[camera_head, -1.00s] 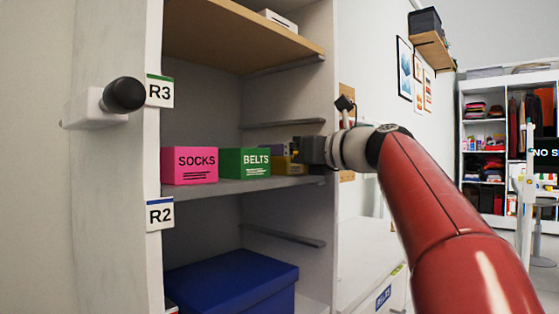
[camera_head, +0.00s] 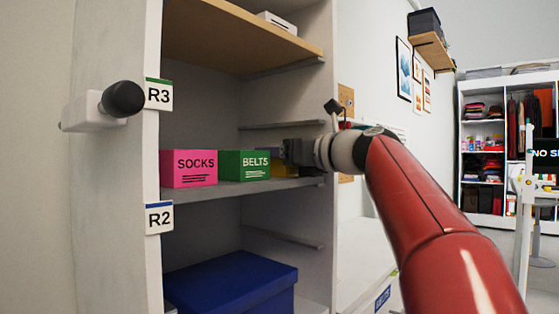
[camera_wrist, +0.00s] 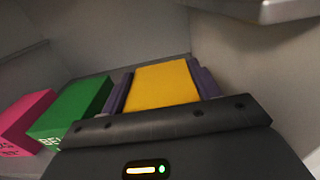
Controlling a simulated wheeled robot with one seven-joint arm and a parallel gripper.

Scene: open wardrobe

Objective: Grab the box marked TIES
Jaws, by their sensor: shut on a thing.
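A yellow box (camera_head: 284,171) sits at the right end of the row on the middle shelf. Its front is mostly hidden by my gripper (camera_head: 298,151), and no TIES lettering can be read. In the wrist view the yellow box (camera_wrist: 162,84) lies between the two purple-grey fingers of my gripper (camera_wrist: 161,88), one along each side. My gripper is shut on it. The box appears to be still at shelf level.
A green BELTS box (camera_head: 245,165) stands just left of the yellow box, and a pink SOCKS box (camera_head: 189,169) left of that. The wardrobe's side wall is close on the right. A wooden shelf (camera_head: 240,40) is above, and a large blue box (camera_head: 230,280) below.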

